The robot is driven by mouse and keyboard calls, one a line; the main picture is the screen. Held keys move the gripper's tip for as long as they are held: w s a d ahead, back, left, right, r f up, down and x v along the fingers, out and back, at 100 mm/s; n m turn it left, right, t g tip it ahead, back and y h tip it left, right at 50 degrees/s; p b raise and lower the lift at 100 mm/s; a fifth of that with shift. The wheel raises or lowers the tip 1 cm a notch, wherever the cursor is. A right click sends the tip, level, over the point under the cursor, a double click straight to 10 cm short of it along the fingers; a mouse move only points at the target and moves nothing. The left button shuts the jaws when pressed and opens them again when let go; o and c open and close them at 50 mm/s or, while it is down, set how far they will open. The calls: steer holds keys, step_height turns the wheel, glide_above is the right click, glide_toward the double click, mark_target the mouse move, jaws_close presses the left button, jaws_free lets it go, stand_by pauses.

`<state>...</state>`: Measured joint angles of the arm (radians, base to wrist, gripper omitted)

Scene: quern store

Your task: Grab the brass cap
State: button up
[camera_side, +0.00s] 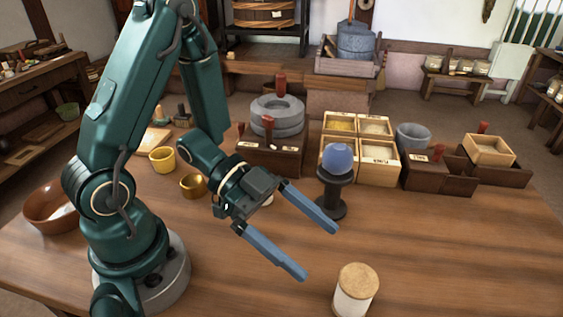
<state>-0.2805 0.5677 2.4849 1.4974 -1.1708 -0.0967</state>
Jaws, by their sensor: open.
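A small round brass-coloured piece (193,187), shaped like a cup or upturned cap, sits on the wooden table just left of my gripper's wrist. A small pale item (268,199) is partly hidden behind the gripper body.
A cork-lidded jar (355,293) stands at the front. Boxes and a stone quern (277,116) line the back. The right front is clear.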

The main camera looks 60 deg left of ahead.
step_height(320, 180, up, 18)
steer(key=w+a+r+t+y, duration=0.1)
steer(key=w+a+t+y, duration=0.75)
steer(key=w, duration=0.55)
steer(key=w+a+t+y, duration=0.1)
steer(key=w+a+y, duration=0.1)
steer(key=a+y, duration=0.3)
steer(key=m+g+y, duration=0.2)
steer(key=g+y, duration=1)
steer(key=g, duration=0.5)
glide_above(197, 185)
steer(key=d, duration=0.3)
steer(key=f, duration=0.2)
steer(key=shift+y, duration=0.25)
steer(key=f, duration=2.3)
steer(key=shift+w+a, duration=0.3)
steer(key=shift+a+f, duration=0.15)
steer(key=shift+f, duration=0.1)
steer(key=shift+x, duration=2.4)
